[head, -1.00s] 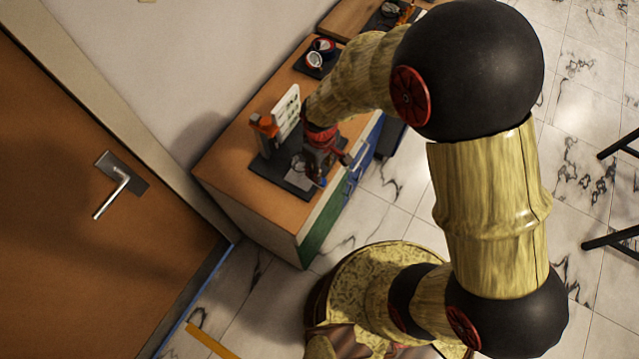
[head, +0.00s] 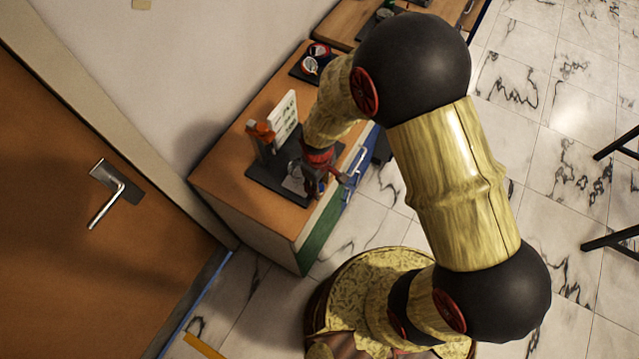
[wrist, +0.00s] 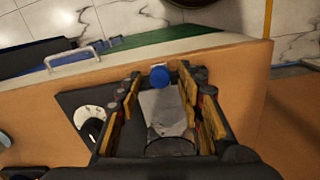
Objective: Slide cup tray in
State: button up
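The cup tray, seen as a grey plate (wrist: 162,110) with a blue knob (wrist: 160,76) at its outer end, lies on a black base plate (wrist: 75,101) in the wrist view. The black base also shows in the head view (head: 262,174) on the wooden cabinet top. My gripper (wrist: 161,80) is open, with one finger on each side of the grey plate and the knob between the fingertips. I see gaps beside the knob, so nothing looks gripped. In the head view my gripper (head: 322,182) partly hides the tray and knob.
An orange-topped post (head: 262,133) and a white panel (head: 284,118) stand at the back of the base. A round white dial (wrist: 88,118) is beside the tray. Gauges (head: 311,65) sit farther along the cabinet. A door (head: 95,240) is at left; open floor lies in front.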

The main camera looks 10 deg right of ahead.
jog(key=shift+c, duration=1.2)
grip_shut()
